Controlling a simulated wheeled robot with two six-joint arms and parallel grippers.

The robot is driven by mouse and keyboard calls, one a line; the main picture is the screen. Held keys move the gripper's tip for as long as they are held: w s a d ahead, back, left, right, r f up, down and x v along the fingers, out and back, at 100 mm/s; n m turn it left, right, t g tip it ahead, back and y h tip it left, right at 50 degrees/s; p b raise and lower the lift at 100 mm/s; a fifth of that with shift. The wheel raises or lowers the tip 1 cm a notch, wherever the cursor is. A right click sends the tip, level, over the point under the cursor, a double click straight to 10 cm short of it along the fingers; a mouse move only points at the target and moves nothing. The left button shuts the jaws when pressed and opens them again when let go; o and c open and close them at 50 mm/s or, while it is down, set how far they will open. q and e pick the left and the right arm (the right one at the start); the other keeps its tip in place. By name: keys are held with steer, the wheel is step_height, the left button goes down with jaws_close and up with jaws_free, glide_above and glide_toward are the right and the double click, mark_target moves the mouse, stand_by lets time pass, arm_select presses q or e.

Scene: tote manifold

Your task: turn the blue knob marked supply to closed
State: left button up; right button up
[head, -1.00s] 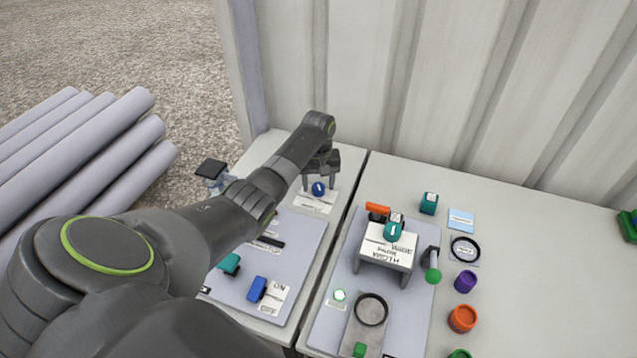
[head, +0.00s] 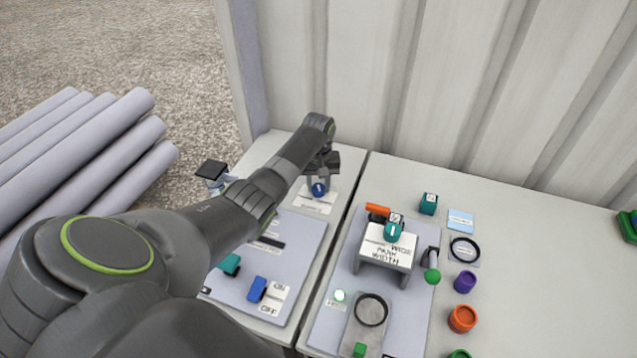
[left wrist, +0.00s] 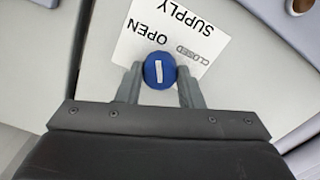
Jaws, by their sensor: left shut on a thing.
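The blue knob (head: 318,190) stands on a white label plate (head: 314,204) at the back of the left table. In the left wrist view the blue knob (left wrist: 160,70) has a white pointer line running roughly up and down the picture. Its label plate (left wrist: 140,22) reads SUPPLY, OPEN and CLOSED, upside down; the line points at neither word clearly. My left gripper (left wrist: 160,84) is shut on the knob, one finger on each side. In the head view the left gripper (head: 319,178) comes down over it from above. My right gripper is not in view.
A panel (head: 300,235) with a teal knob and a blue ON/OFF switch (head: 257,289) lies nearer on the same table. On the right table stand a raised white block (head: 385,250), a green-tipped lever (head: 432,275) and several coloured caps. A corrugated wall (head: 450,90) rises behind.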

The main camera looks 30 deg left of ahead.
arm_select(q)
steer(key=m+p, duration=0.1)
steer(key=m, duration=0.1)
steer(key=shift+r+m+p, duration=0.2)
steer(key=shift+m+p, duration=0.1)
steer(key=shift+m, duration=0.1)
steer(key=m+p, duration=0.1)
steer(key=m, duration=0.2)
steer(key=shift+m, duration=0.3)
steer(key=m+p, duration=0.1)
steer(key=m, duration=0.2)
steer(key=shift+w+m, duration=0.1)
steer(key=shift+m, duration=0.2)
steer(key=shift+f+m, duration=0.1)
steer(key=shift+m, duration=1.8)
steer(key=o, duration=1)
steer(key=shift+c, duration=0.2)
